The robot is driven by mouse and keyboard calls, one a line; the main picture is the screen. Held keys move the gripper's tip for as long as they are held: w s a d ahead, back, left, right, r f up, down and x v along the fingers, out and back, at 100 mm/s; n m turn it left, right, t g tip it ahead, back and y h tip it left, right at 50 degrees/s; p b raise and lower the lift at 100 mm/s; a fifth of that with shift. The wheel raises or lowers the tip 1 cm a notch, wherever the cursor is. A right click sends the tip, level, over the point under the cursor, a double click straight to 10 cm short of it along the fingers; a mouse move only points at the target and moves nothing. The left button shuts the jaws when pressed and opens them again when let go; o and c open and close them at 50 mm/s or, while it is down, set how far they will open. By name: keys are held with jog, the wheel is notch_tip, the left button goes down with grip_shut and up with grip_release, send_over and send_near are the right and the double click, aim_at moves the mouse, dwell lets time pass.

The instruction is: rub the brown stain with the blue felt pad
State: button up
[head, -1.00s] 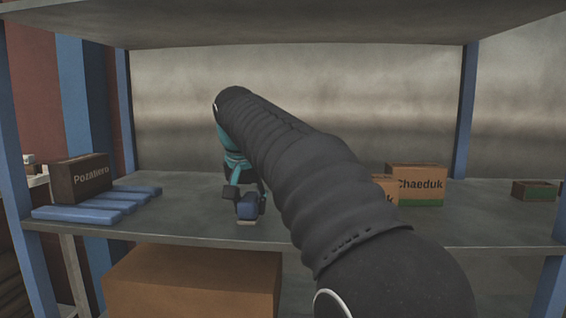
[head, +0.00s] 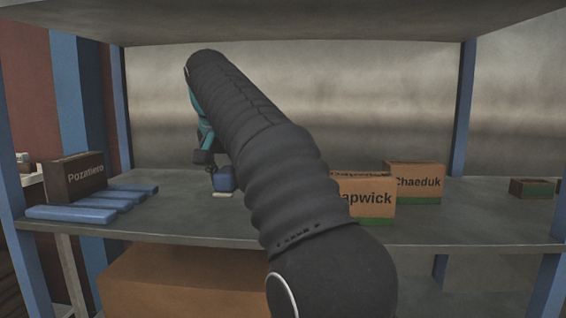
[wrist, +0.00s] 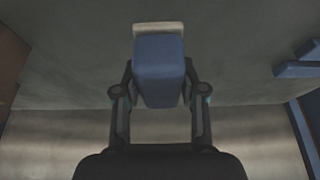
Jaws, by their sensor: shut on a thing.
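The blue felt pad (head: 223,179) is a blue block with a pale cream face along its lower edge. My gripper (wrist: 160,88) is shut on it, with one dark finger on each side, and the pad (wrist: 159,66) shows in the wrist view. In the head view the gripper (head: 209,164) is low over the shelf board (head: 165,222), left of the middle. The pad is at or just above the board; I cannot tell if it touches. No brown stain shows in either view; the pad or my arm may hide it.
Cardboard boxes, one ending in "apwick" (head: 363,197) and "Chaeduk" (head: 419,183), stand right of my arm. A small box (head: 531,188) is far right. An upper shelf (head: 290,22) hangs above.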

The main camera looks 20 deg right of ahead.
jog(key=shift+r, duration=1.2)
